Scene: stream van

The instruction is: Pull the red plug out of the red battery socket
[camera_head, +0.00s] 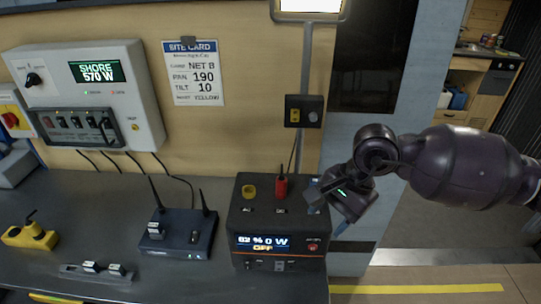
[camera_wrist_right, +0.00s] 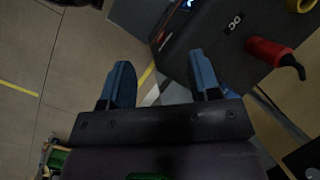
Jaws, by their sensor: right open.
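The red plug (camera_head: 281,186) stands upright in the top of the black battery box (camera_head: 248,215), with a dark tip above it. The red socket under it cannot be told apart from the plug. In the right wrist view the red plug (camera_wrist_right: 270,51) is at the upper right, beyond the right finger. My right gripper (camera_head: 314,196) is beside the box's right edge, to the right of the plug and apart from it. In the right wrist view its two blue fingers (camera_wrist_right: 162,85) are spread with nothing between them. My left gripper is not in view.
A yellow socket (camera_head: 249,191) sits left of the plug on the box, and it also shows in the right wrist view (camera_wrist_right: 301,5). A router (camera_head: 180,232) with two antennas stands left of the box. A black wall outlet (camera_head: 304,111) is behind. The floor to the right is clear.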

